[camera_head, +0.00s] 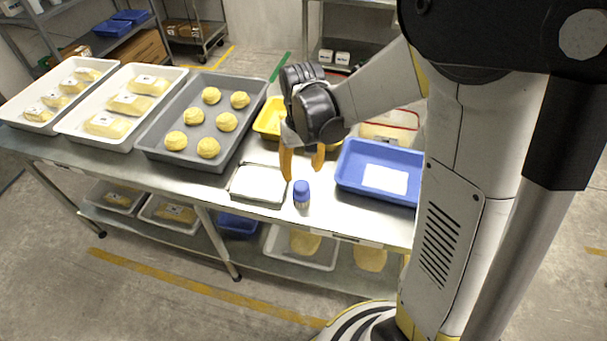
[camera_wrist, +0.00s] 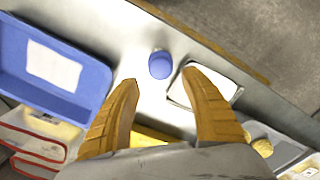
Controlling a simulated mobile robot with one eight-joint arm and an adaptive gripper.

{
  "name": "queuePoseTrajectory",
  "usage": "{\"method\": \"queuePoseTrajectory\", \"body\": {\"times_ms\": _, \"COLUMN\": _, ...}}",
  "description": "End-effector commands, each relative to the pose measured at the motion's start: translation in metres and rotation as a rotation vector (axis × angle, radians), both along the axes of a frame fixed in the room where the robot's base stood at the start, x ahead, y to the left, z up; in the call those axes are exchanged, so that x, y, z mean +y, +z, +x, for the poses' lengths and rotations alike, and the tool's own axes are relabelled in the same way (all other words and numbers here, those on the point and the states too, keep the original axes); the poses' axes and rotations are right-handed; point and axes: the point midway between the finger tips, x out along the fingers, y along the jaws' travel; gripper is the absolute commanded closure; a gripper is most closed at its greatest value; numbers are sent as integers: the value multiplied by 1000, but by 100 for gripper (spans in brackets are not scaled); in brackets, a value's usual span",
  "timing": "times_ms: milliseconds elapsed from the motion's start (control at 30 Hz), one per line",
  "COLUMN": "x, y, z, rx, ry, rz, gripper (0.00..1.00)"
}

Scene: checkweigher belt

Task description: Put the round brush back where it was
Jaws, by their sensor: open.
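The round brush (camera_head: 302,194) has a blue top and a pale lower part. It stands upright on the metal table near the front edge, between a small pale tray and a blue tray. In the wrist view its round blue top (camera_wrist: 160,65) shows just beyond the fingertips. My gripper (camera_head: 303,168) is open, with its yellow fingers pointing down above and behind the brush. In the wrist view my gripper (camera_wrist: 161,78) has nothing between its fingers. I cannot tell whether a finger touches the brush.
The small pale tray (camera_head: 234,194) lies left of the brush, and the blue tray (camera_head: 345,178) with a white sheet lies right. A yellow bin (camera_head: 266,118) is behind. A grey tray (camera_head: 229,161) of dough balls stands further left. Bare table surrounds the brush.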

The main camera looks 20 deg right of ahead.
Motion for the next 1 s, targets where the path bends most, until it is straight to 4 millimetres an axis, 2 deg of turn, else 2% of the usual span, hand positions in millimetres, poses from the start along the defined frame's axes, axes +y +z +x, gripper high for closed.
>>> {"method": "queuePoseTrajectory", "body": {"times_ms": 167, "x": 0, "y": 32, "z": -13, "rx": -67, "ry": -5, "rz": -1, "gripper": 48}}
{"method": "queuePoseTrajectory", "body": {"times_ms": 300, "x": 0, "y": 74, "z": -38, "rx": -192, "ry": -15, "rz": 0, "gripper": 48}}
{"method": "queuePoseTrajectory", "body": {"times_ms": 500, "x": 1, "y": 118, "z": -82, "rx": -393, "ry": -29, "rz": 3, "gripper": 48}}
{"method": "queuePoseTrajectory", "body": {"times_ms": 733, "x": 1, "y": 135, "z": -118, "rx": -562, "ry": -40, "rz": 7, "gripper": 48}}
{"method": "queuePoseTrajectory", "body": {"times_ms": 1000, "x": 1, "y": 138, "z": -126, "rx": -615, "ry": -45, "rz": 10, "gripper": 48}}
